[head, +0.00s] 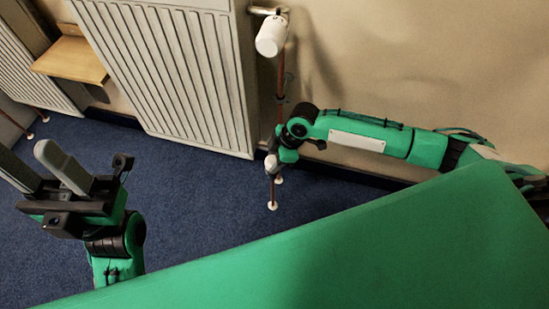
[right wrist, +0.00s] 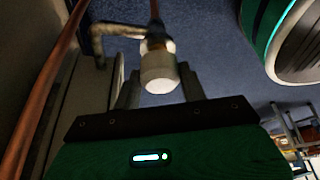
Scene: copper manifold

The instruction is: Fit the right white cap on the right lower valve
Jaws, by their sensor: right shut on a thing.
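The white cap (right wrist: 160,73) sits between the two fingers of my right gripper (right wrist: 158,88), which is shut on it. In the right wrist view the cap is in line with the lower valve (right wrist: 153,38), whose body shows just beyond it. They look touching or nearly so; I cannot tell whether the cap is seated. In the head view my right gripper (head: 272,161) is small and low by the radiator's lower right corner, with the valve mostly hidden. My left gripper (head: 40,168) is open and empty at the left, away from the valve.
A white radiator (head: 165,75) hangs on the wall, with a white valve head (head: 271,36) at its upper right. Copper pipes (head: 281,75) run down beside it. A wooden shelf (head: 70,60) is at upper left. Blue carpet (head: 190,215) is clear.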

